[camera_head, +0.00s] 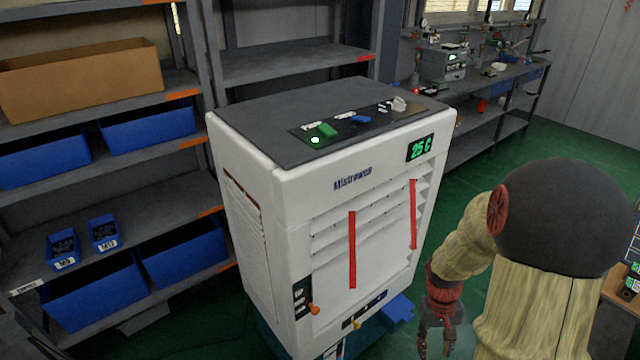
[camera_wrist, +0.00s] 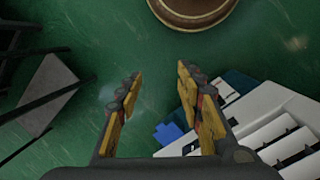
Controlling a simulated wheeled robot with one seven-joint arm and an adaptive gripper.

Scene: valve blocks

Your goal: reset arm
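My arm shows at the right of the head view, bent downward. My gripper (camera_head: 436,340) hangs low, to the right of the white cabinet's lower front, near the bottom edge of the picture. In the wrist view my gripper (camera_wrist: 158,100) has its two yellow-and-dark fingers spread apart, with green floor between them. It is open and empty. In the head view its fingertips are small and partly cut off.
A white cabinet (camera_head: 270,210) with a dark control top stands in the centre, close to my gripper. Grey shelves (camera_head: 110,200) with blue bins stand at left, a workbench (camera_head: 480,85) at back right. A round brown object (camera_wrist: 193,8) shows at the wrist view's top. Green floor (camera_head: 555,128) is free behind my arm.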

